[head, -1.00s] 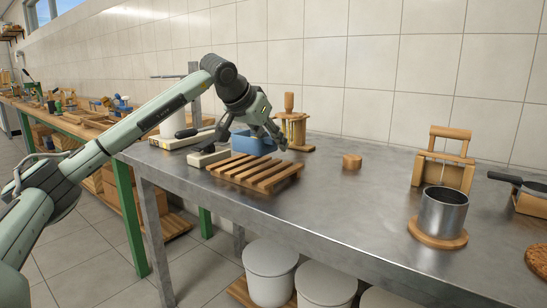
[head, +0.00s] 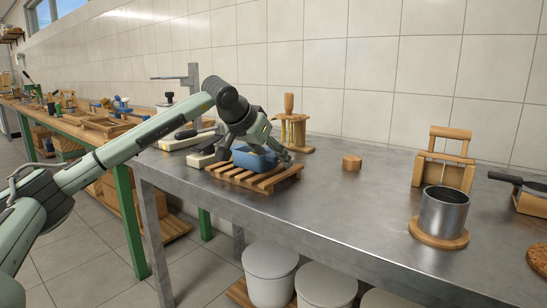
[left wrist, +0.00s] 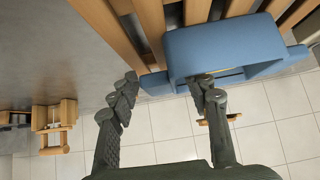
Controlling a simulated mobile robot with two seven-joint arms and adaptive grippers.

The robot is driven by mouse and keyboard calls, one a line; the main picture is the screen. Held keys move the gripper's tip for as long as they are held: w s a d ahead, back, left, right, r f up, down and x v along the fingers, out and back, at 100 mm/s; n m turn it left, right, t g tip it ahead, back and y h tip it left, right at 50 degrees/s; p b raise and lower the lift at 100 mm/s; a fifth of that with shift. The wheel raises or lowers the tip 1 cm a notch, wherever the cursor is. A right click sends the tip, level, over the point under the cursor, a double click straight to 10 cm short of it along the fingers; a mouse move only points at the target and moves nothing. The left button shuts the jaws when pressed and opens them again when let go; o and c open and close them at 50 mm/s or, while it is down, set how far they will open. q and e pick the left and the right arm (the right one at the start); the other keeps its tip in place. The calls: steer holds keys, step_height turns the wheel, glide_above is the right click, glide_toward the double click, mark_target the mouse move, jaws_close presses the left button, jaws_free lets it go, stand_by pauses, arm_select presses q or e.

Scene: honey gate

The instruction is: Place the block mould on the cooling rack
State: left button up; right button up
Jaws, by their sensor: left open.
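The block mould is a blue open box (head: 252,163), sitting on the slats of the wooden cooling rack (head: 236,173). In the left wrist view the mould (left wrist: 220,42) lies over the rack's slats (left wrist: 112,28), with a small blue tab sticking out on its near side. My left gripper (head: 282,156) is at the mould's right end, partly hiding it. In the left wrist view the gripper (left wrist: 165,95) is open, its fingers on either side of the tab; whether they touch it I cannot tell. My right gripper is not in view.
A round wooden stand with a post (head: 291,130) is close behind the rack. A small wooden block (head: 352,162), a metal pot (head: 444,214) and a wooden frame (head: 444,160) stand to the right. The steel table (head: 340,205) is clear in front.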

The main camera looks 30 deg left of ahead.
arm_select(q)
steer(key=v, duration=1.2)
steer(key=shift+p, duration=0.4)
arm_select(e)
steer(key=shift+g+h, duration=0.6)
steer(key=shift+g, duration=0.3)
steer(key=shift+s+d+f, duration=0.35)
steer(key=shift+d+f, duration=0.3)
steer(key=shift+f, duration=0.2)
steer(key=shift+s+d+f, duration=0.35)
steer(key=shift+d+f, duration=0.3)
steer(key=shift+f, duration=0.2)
